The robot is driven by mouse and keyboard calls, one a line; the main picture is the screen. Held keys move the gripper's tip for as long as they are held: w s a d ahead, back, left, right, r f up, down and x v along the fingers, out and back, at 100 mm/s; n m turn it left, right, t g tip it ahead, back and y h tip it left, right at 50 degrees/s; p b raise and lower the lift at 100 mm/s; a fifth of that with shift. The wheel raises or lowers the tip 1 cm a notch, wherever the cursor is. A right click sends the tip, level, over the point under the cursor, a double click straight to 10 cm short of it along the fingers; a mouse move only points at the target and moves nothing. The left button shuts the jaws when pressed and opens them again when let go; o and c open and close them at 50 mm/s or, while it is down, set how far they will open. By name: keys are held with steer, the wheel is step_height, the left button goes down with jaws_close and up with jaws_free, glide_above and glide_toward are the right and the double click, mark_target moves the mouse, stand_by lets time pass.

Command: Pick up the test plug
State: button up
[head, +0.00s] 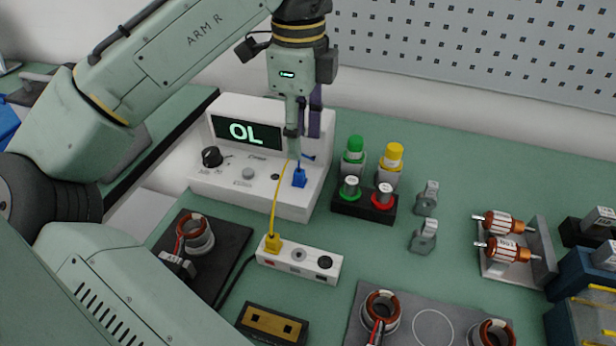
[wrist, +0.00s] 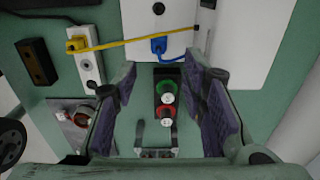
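Two plugs show, and I cannot tell which is the test plug. A yellow plug (head: 272,243) sits in the white socket strip (head: 318,263), with a yellow cable running up toward the meter (head: 271,197). A blue plug (head: 299,177) sits in the meter's front right, with a blue cable. The wrist view also shows the yellow plug (wrist: 76,44) and the blue plug (wrist: 158,45). My gripper (head: 303,132) hangs above the blue plug in the head view, apart from it. In the wrist view its purple-padded fingers (wrist: 160,78) are wide apart with nothing between them.
A black terminal block (head: 364,206) with green and red posts stands right of the meter. Green and yellow capped pieces (head: 391,167) stand behind it. Two grey clips (head: 424,238) lie farther right. Copper-wound rotors (head: 507,250) rest on a stand. Green bench is clear between them.

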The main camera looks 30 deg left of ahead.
mark_target(299, 169)
step_height(299, 169, down, 8)
steer(key=shift+s+a+r, duration=0.1)
steer(key=shift+s+a, duration=0.05)
stand_by(0.3)
jaws_close()
stand_by(0.4)
